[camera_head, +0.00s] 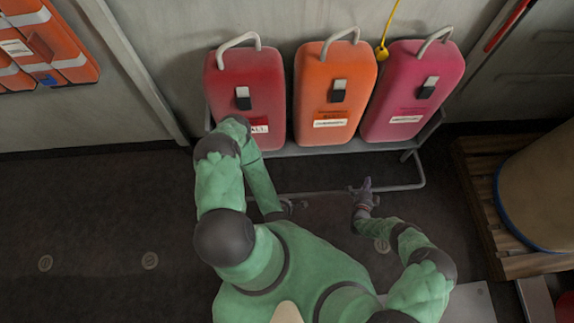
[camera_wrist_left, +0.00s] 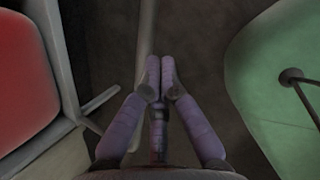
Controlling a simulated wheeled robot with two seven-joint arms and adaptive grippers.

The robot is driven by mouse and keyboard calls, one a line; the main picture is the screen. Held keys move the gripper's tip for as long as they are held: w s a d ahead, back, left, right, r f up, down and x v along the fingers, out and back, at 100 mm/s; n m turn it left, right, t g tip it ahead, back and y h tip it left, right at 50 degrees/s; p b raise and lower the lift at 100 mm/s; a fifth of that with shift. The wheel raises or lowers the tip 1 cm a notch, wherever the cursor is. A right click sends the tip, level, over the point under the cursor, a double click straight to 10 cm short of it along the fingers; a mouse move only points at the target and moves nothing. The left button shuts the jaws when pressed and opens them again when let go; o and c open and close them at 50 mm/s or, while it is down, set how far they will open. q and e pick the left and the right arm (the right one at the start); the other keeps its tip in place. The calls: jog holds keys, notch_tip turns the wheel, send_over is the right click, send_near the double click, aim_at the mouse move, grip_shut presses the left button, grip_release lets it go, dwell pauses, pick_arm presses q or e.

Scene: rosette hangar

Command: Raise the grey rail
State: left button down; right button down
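The grey rail (camera_head: 325,192) is a thin bar that runs low in front of the case rack, with a bent corner at its right end. My right gripper (camera_head: 364,186) is at the rail, right of its middle, with its fingers over or beside the bar; I cannot tell if it grips. My left gripper (camera_wrist_left: 160,65) has its purple fingertips drawn together. In the left wrist view the rail (camera_wrist_left: 146,25) passes just left of these tips, apart or behind them.
A red case (camera_head: 245,80), an orange case (camera_head: 335,85) and a pink case (camera_head: 412,85) stand on the grey rack (camera_head: 300,150). A wooden pallet (camera_head: 478,205) with a tan drum (camera_head: 545,190) is at the right. The dark floor at left is clear.

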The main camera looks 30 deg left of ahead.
pick_arm(q)
jog(key=s+a+f+n+y, duration=0.2)
jog(key=s+f+n+y, duration=0.3)
jog(key=n, duration=0.6)
jog(key=w+a+f+h, duration=0.1)
jog(key=w+a+f, duration=0.2)
jog(key=w, duration=0.1)
jog(key=shift+w+a+t+h, duration=0.2)
jog(key=shift+a+t+h, duration=0.1)
jog(key=shift+a+h, duration=0.1)
dwell(0.4)
jog(key=shift+r, duration=0.65)
jog(key=shift+w, duration=0.1)
jog(key=shift+a, duration=0.1)
pick_arm(e)
jog(key=c, duration=0.9)
grip_release()
